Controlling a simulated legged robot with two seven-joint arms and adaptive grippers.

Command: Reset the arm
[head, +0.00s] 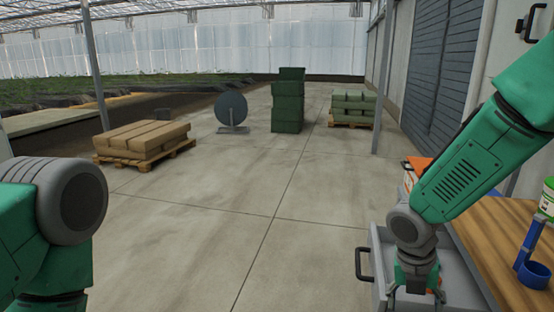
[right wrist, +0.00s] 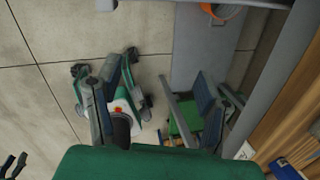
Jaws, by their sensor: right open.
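My right arm comes in from the right in the head view, and its gripper (head: 416,292) points down over an open grey drawer (head: 462,262), cut by the lower edge. In the right wrist view the two dark blue fingers of this gripper (right wrist: 160,108) stand wide apart, with nothing held between them. The drawer (right wrist: 197,45) shows there beyond the fingers. A green piece (right wrist: 184,122) shows near the right finger; I cannot tell what it is. My left arm shows at the lower left of the head view, and its gripper is outside the picture.
A wooden bench top (head: 515,240) at right holds a blue holder (head: 530,268) and a green-white container (head: 547,198). The drawer's black handle (head: 363,264) sticks out left. Middle floor is clear.

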